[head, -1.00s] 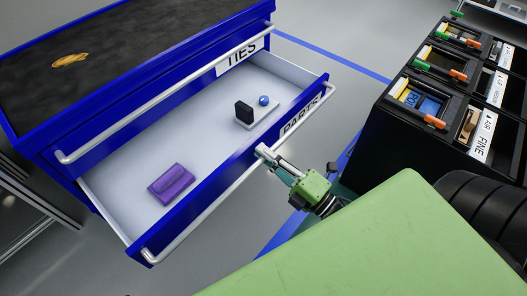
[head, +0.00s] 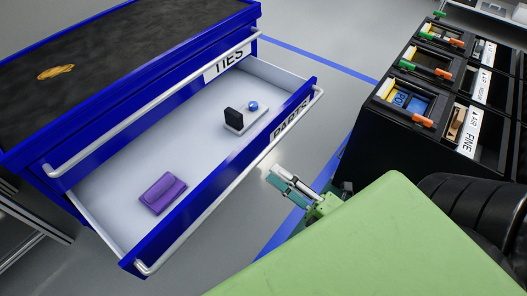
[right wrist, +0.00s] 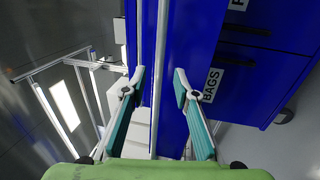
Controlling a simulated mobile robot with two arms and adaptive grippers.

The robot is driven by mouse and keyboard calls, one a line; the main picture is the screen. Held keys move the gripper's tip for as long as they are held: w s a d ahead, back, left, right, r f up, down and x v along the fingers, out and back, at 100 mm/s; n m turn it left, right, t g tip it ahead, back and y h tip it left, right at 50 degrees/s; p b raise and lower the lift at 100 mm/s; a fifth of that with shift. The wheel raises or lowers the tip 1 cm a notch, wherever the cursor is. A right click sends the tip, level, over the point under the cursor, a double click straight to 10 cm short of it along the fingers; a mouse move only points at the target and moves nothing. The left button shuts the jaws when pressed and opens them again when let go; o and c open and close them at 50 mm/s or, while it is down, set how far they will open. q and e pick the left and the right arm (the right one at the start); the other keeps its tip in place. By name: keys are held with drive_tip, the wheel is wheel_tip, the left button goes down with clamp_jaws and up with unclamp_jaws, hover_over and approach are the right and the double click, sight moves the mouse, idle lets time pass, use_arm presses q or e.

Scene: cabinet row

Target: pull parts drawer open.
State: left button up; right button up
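The parts drawer (head: 125,180) is pulled out of the blue cabinet, with its light inside exposed. Its silver bar handle (head: 240,185) runs along the front below the PARTS label (head: 290,122). My right gripper (head: 272,172) is just in front of the handle, apart from it. In the right wrist view my right gripper (right wrist: 158,82) is open with nothing between its fingers; the handle (right wrist: 161,55) lies beyond the fingertips, lined up with the gap. My left gripper is not in view.
The TIES drawer (head: 150,100) above is shut. A black bin rack (head: 385,150) stands at the right. Grey floor lies between.

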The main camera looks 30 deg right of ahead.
drive_tip(key=shift+v, duration=2.4)
drive_tip(key=shift+w+f, duration=0.1)
